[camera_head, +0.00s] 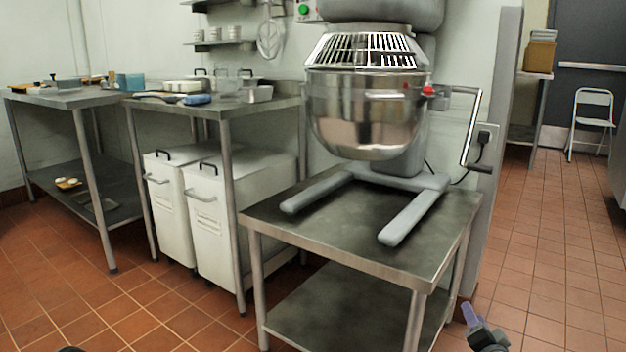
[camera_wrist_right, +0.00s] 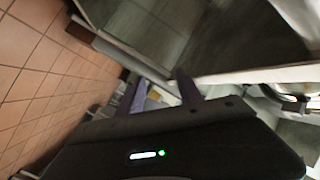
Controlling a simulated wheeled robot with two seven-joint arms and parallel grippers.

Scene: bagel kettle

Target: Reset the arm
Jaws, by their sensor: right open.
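My right gripper (camera_head: 470,314) shows at the bottom right of the head view, beside the right front leg of the mixer table and over the tiled floor. In the right wrist view my right gripper (camera_wrist_right: 158,92) has its two purple-grey fingers apart, with nothing held between them. The task names no object. My left gripper's fingers do not show; only a small dark shape is at the bottom left edge of the head view, and I cannot tell which part it is.
A large mixer with a steel bowl (camera_head: 365,115) stands on a low steel table (camera_head: 350,245). Two white bins (camera_head: 215,215) sit under a counter (camera_head: 225,108) to its left. Tiled floor (camera_head: 545,250) is clear on the right. A chair (camera_head: 592,115) stands at the back.

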